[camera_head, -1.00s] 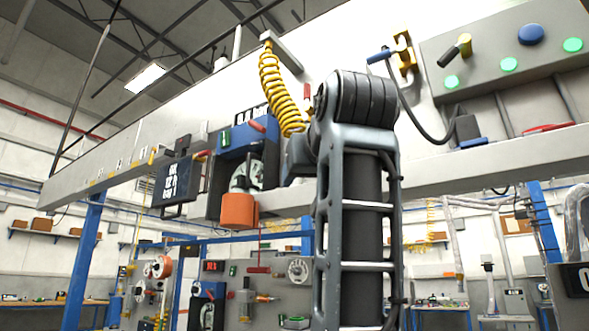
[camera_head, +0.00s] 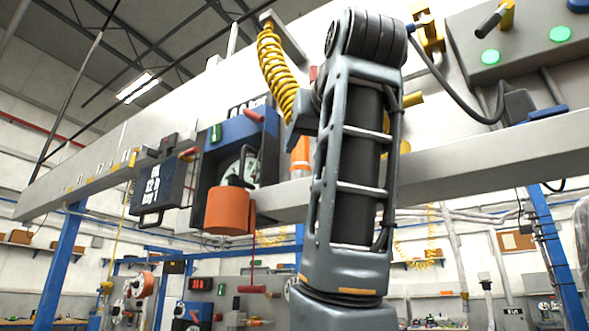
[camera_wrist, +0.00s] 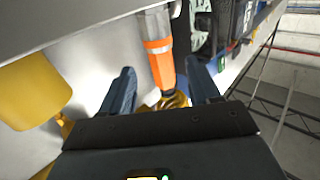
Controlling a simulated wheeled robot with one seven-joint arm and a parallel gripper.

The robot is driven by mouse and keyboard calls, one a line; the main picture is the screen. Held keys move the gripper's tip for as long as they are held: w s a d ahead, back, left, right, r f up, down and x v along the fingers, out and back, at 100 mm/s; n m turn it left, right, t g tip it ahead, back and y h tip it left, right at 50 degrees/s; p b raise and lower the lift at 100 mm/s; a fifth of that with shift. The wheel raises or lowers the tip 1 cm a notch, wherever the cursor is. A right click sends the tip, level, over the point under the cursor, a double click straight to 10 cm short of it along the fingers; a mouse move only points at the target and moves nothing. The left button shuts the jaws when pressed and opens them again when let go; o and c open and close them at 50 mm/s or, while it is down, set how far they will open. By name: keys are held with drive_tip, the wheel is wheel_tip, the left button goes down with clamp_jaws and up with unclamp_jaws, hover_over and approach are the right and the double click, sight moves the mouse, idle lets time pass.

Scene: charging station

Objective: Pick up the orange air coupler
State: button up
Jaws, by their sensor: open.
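The orange air coupler (camera_wrist: 160,62) is a slim upright part with an orange band, grey metal and a yellow fitting at its lower end in the wrist view. It also shows in the head view (camera_head: 300,158), partly covered by my arm. My gripper (camera_wrist: 161,68) is open in the wrist view, one dark blue finger on each side of the coupler. The fingers appear apart from it, with a gap on both sides; how deep it lies between them I cannot tell. In the head view my arm hides the fingers.
A yellow coiled hose (camera_head: 275,68) hangs above. A grey rail (camera_head: 450,165) runs across. Left of my arm are an orange cylinder (camera_head: 229,210), a blue-framed unit (camera_head: 263,133) and a dark box (camera_head: 160,187). A yellow cylinder (camera_wrist: 33,90) is left of the fingers in the wrist view.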

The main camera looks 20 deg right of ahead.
sight(302, 155)
drive_tip(key=w+p, duration=0.1)
drive_tip(key=w, duration=0.1)
drive_tip(key=w+p, duration=0.1)
drive_tip(key=w, duration=0.1)
drive_tip(key=w+d+p, duration=0.1)
drive_tip(key=w, duration=0.2)
drive_tip(key=shift+r, duration=0.4)
drive_tip(key=shift+w+d, duration=0.1)
drive_tip(key=shift+w, duration=0.25)
clamp_jaws()
